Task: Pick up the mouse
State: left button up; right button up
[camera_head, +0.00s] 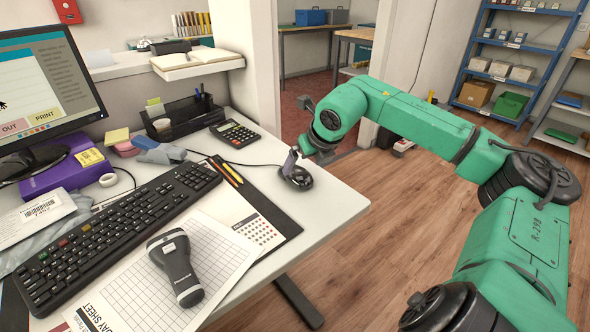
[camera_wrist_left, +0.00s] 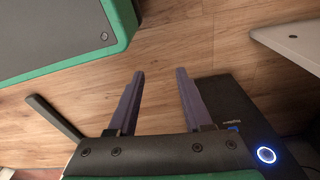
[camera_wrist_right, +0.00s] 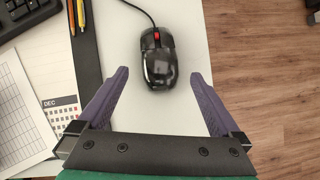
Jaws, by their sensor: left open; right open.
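The mouse (camera_head: 296,177) is black with a red wheel and a cable, and lies on the white desk near its right edge. In the right wrist view the mouse (camera_wrist_right: 158,58) sits ahead of and between the open fingers, its near end close to the level of their tips. My right gripper (camera_wrist_right: 158,80) is open and empty; in the head view it (camera_head: 293,158) is right at the mouse, and whether it touches cannot be told. My left gripper (camera_wrist_left: 160,72) is open and empty above the wooden floor, and is not in the head view.
A black desk mat (camera_head: 278,216) with pencils and a calendar sheet lies left of the mouse. A keyboard (camera_head: 115,232), a handheld scanner (camera_head: 176,268) and a calculator (camera_head: 235,133) are also on the desk. Bare desk surrounds the mouse's right side.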

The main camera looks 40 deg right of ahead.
aim_at(298, 172)
jog(key=shift+p+x, duration=0.9)
jog(key=shift+x, duration=0.05)
jog(key=x, duration=0.4)
jog(key=shift+w+f, duration=0.1)
jog(key=shift+w, duration=0.05)
pick_arm(q)
jog(key=s+a+f, duration=0.1)
jog(key=s+f, duration=0.2)
jog(key=s, duration=0.1)
jog(key=shift+s+a+f, duration=0.2)
jog(key=shift+s, duration=0.2)
pick_arm(e)
jog(key=shift+a, duration=0.1)
jog(key=c, duration=1.3)
